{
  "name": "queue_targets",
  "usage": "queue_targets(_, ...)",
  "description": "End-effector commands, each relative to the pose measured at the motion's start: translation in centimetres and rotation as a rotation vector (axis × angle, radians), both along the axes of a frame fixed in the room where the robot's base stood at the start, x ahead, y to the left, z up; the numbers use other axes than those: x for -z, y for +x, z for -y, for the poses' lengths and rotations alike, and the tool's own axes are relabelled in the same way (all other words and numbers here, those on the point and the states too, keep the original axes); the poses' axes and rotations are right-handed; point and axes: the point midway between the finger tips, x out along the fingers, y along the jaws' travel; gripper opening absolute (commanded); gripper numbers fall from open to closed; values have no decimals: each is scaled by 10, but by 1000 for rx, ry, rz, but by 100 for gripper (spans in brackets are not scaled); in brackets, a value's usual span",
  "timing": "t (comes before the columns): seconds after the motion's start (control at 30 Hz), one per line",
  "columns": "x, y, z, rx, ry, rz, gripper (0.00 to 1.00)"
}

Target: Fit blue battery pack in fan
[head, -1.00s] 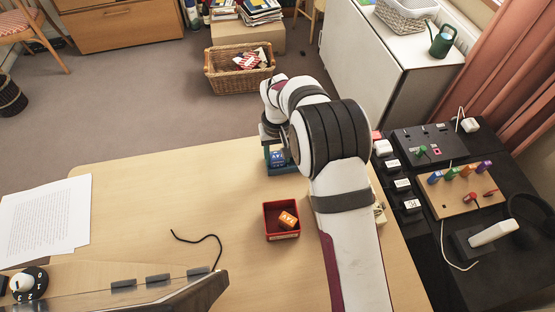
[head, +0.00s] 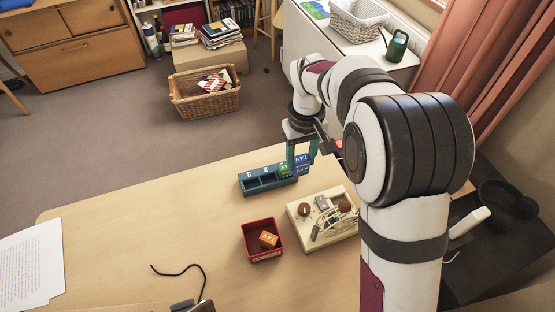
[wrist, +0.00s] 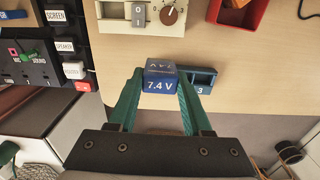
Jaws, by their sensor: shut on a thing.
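The blue battery pack (wrist: 159,80), marked 7.4 V, is between the two teal fingers of my gripper (wrist: 160,93) in the wrist view. My gripper is shut on it. In the head view the blue pack (head: 303,166) shows between the fingertips (head: 302,157), at the right end of a dark blue rack (head: 254,186). I cannot tell whether it is in the rack or just above it. A cream device (head: 310,240) with brown knobs, a grey switch and pale wire-like parts stands in front; it also shows in the wrist view (wrist: 117,12). I cannot tell whether it is the fan.
A green pack (head: 284,170) sits at the rack beside the blue one; slots marked 2 and 3 look empty. A red tray (head: 250,258) holds an orange pack (head: 268,239). A black cable (head: 190,270) lies on the desk.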

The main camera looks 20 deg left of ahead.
Motion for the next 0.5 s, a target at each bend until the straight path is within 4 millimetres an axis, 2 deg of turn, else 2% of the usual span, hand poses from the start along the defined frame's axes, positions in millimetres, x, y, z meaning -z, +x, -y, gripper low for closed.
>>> queue_targets(0.2, 17, 14, 71, -13, -1, -2, 5)
queue_targets(0.3, 24, 15, 99, -22, 1, -1, 5)
queue_targets(0.4, 32, 15, 112, -30, 1, -1, 5)
queue_targets(0.5, 45, 15, 113, -34, 1, -1, 5)
